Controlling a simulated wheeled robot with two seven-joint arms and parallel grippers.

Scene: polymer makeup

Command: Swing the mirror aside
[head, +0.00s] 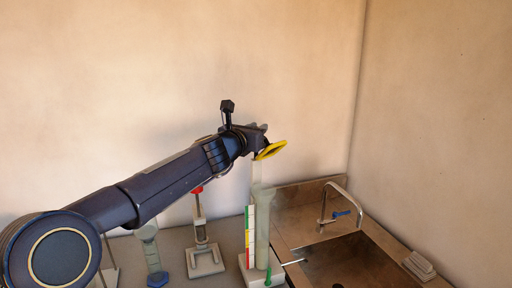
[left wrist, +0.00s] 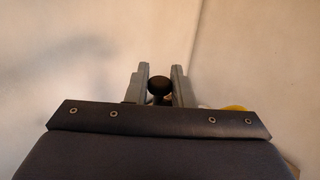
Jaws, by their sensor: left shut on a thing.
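My left arm reaches in from the left, and my left gripper (head: 258,138) is high above the counter. In the left wrist view its two fingers (left wrist: 160,88) stand either side of a dark round knob (left wrist: 158,86) and are shut on it. A tilted yellow-rimmed piece (head: 271,150) is right at the fingertips; it may be the mirror, but I cannot tell. Its yellow edge also shows at the right in the left wrist view (left wrist: 235,108). It sits over a tall pale column (head: 263,225). What joins knob and yellow piece is hidden. My right gripper is not in view.
The column's white base (head: 262,275) carries a coloured scale strip (head: 250,232). A red-topped stand (head: 205,255) and a blue-footed cylinder (head: 153,255) stand to its left. A sink (head: 350,262) with a tap (head: 325,210) is at the right. Walls close off the back and right.

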